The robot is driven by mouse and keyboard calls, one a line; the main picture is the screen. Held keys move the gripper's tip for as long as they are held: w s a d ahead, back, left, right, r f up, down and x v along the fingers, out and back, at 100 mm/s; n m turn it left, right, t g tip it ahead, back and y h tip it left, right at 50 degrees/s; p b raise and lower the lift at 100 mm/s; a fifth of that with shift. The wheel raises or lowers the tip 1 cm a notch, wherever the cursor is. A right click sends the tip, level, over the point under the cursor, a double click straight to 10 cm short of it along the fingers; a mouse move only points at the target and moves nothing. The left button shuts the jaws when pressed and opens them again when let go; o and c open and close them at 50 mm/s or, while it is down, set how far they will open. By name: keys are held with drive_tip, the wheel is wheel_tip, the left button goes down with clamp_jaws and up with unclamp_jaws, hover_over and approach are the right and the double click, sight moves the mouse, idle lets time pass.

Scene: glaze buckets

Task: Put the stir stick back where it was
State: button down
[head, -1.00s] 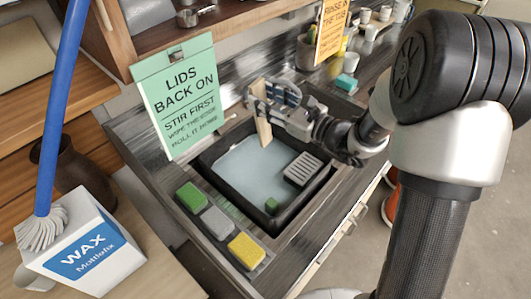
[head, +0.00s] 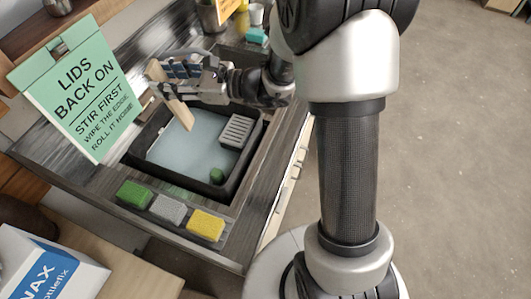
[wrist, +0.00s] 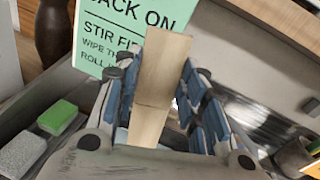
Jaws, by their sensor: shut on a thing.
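The stir stick (head: 179,110) is a flat, pale wooden strip. My gripper (head: 176,72) is shut on it in the head view, with the stick tilted and its lower end showing against the sink basin (head: 195,146). I cannot tell how high that end is above the basin. In the wrist view, the stick (wrist: 160,75) stands between the blue-padded fingers of my gripper (wrist: 160,95). The place where the stick was before is not clear from these frames.
A green sign (head: 75,95) stands left of my gripper. Green (head: 134,194), grey (head: 167,207) and yellow (head: 206,224) sponges lie along the basin's front. A slotted grey block (head: 237,132) is at its right. A wax box (head: 60,262) stands front left. Floor on the right is clear.

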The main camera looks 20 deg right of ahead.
drive_tip(key=s+a+f+n+g+h, duration=0.1)
drive_tip(key=s+a+f+n+g, duration=0.1)
drive_tip(key=s+g, duration=0.2)
drive_tip(key=s+a+f+n+g, duration=0.2)
drive_tip(key=s+n+g, duration=0.1)
drive_tip(key=s, duration=0.2)
drive_tip(key=n+g+h+b, duration=0.3)
drive_tip(key=n+h, duration=0.6)
drive_tip(key=h, duration=0.4)
hover_over(265, 183)
wheel_tip(265, 183, down, 6)
wheel_tip(265, 183, down, 20)
drive_tip(key=b, duration=0.7)
drive_tip(key=shift+r, duration=0.1)
drive_tip(key=c, duration=1)
unclamp_jaws()
